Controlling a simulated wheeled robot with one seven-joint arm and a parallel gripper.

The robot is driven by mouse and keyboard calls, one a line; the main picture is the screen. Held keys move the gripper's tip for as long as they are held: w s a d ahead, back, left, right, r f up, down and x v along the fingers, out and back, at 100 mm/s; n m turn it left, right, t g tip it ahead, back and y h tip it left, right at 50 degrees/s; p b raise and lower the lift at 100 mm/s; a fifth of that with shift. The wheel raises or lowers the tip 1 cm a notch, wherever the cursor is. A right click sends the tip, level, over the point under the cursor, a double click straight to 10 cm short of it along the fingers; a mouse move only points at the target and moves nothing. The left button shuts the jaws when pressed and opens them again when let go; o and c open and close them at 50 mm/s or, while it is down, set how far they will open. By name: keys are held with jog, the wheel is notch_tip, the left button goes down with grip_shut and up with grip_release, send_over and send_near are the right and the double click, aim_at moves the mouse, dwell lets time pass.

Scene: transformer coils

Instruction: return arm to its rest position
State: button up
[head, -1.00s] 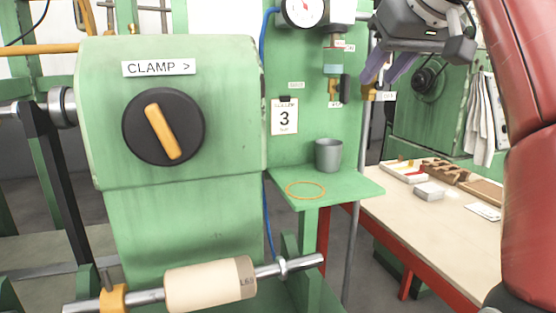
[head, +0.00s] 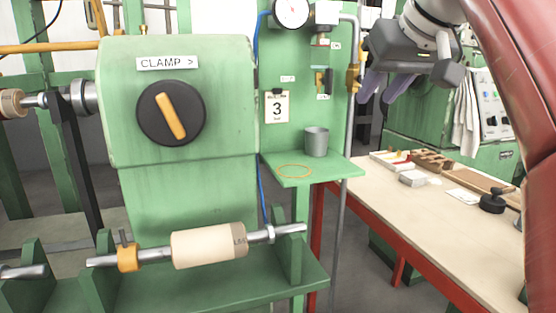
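My gripper (head: 378,87) is at the upper right of the head view, beside the pipe at the right edge of the green panel. Its two purple-grey fingers point down and left and look apart, with nothing visible between them. It is clear of the grey cup (head: 316,142) on the small green shelf (head: 335,169). My red arm link fills the right edge of the view.
A green machine (head: 185,80) with a black clamp knob (head: 171,113) stands at left. A cream roll (head: 208,246) sits on a shaft below it. A workbench (head: 440,225) at right holds trays, blocks and a dark round tool (head: 493,203). Its front part is clear.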

jog(key=s+f+m+g, duration=0.1)
jog(key=s+f, duration=0.4)
jog(key=f, duration=0.7)
jog(key=s+f+m+h, duration=0.1)
jog(key=s+f, duration=0.5)
jog(key=f, duration=0.7)
jog(key=s+f+g+h, duration=0.1)
jog(key=s+f, duration=0.5)
jog(key=f, duration=0.7)
jog(key=shift+m+g, duration=0.3)
jog(key=shift+m, duration=0.1)
